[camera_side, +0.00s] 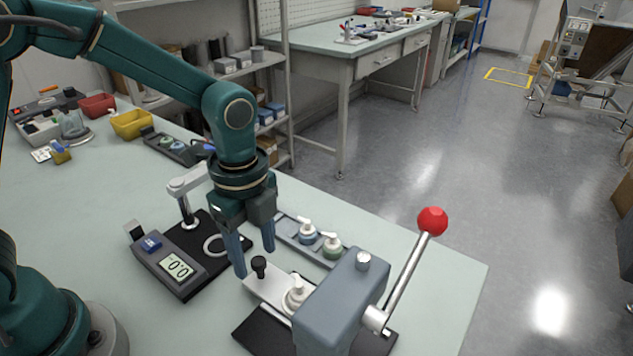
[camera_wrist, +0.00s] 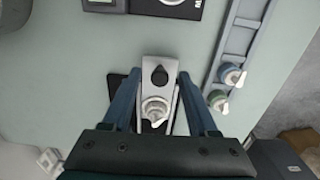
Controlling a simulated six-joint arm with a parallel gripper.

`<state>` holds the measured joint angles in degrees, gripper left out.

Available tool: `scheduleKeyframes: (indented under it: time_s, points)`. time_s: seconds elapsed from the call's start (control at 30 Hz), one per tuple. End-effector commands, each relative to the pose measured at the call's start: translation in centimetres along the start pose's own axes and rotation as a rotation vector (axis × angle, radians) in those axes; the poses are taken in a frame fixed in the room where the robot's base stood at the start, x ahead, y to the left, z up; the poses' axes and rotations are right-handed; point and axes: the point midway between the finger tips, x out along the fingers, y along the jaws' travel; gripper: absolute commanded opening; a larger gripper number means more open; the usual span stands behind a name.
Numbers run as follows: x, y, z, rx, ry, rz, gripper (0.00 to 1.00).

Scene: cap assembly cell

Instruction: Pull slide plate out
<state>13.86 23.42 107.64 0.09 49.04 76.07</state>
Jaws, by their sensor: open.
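The slide plate (camera_side: 263,289) is a silver plate sticking out of the front of the grey press (camera_side: 340,300). A black knob (camera_side: 259,265) stands upright near its outer end. A white pump cap (camera_side: 296,295) sits on the plate close to the press. My gripper (camera_side: 254,262) is open and points down, with its fingers on either side of the knob and apart from it. In the wrist view the slide plate (camera_wrist: 160,62), the knob (camera_wrist: 159,76) and the cap (camera_wrist: 156,108) lie between the two spread fingers. The plate's inner end is hidden under the press.
The press lever with its red ball (camera_side: 432,221) rises at the right. A grey rail (camera_side: 285,226) with two pump caps lies behind the plate. A scale (camera_side: 176,264) stands to the left on a black base. The table's front right is clear.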

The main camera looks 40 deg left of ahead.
Motion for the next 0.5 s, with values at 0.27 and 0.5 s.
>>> scheduleKeyframes:
  time_s: [0.27, 0.5]
  points:
    - [-3.4, -0.1, 0.0, 0.0, 0.001, -0.007, 0.59]
    - [-5.0, 0.0, 0.0, 0.0, 0.0, -0.002, 0.59]
